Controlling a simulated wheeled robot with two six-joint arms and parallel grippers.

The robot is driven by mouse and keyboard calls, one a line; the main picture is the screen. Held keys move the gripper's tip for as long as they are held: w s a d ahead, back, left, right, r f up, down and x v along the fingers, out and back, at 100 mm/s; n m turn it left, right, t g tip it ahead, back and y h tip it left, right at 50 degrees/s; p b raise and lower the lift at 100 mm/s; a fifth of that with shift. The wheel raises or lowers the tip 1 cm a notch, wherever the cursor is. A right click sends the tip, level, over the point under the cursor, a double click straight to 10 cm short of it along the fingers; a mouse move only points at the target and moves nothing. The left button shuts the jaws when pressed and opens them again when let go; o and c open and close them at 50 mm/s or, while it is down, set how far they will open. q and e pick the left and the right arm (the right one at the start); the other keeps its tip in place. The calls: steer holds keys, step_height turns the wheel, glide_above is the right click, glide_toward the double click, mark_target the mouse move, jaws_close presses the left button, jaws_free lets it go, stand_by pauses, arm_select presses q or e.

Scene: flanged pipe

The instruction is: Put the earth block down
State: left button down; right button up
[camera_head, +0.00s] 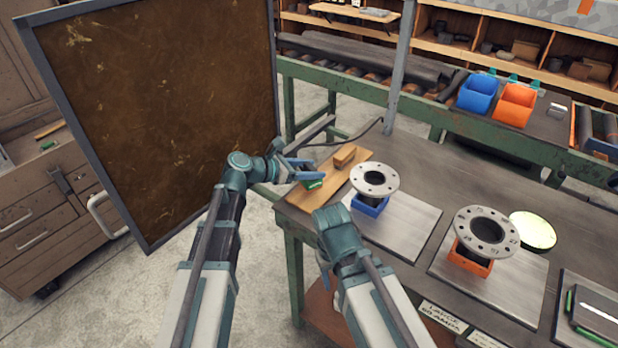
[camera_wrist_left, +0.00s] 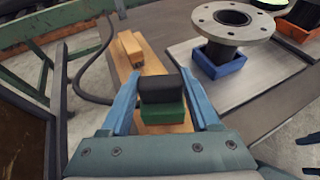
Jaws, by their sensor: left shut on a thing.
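The earth block (camera_wrist_left: 163,108), green with a dark rounded top, sits between the fingers of my left gripper (camera_wrist_left: 165,106). In the head view my left gripper (camera_head: 305,172) is shut on this block (camera_head: 313,183), at the near part of a wooden board (camera_head: 308,197). The block is low over the board or touching it; I cannot tell which. The fingers partly hide it in the head view. My right arm's wrist (camera_head: 335,235) is in front of the table edge, and its fingers cannot be made out clearly.
A brown block (camera_head: 345,155) lies farther along the board. Right of it, a flanged pipe (camera_head: 374,180) stands in a blue holder (camera_head: 369,206). Another flanged pipe (camera_head: 486,231) stands in an orange holder (camera_head: 470,259). A black cable (camera_wrist_left: 84,72) curves left of the board. A brown panel stands left.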

arm_select(q)
steer(key=shift+s+d+f+b, duration=0.1)
steer(key=shift+s+f+b, duration=0.05)
steer(key=shift+f+b, duration=0.2)
step_height(320, 180, down, 3)
steer(key=b, duration=0.3)
steer(key=shift+r, duration=0.15)
steer(key=shift+c, duration=0.6)
jaws_free()
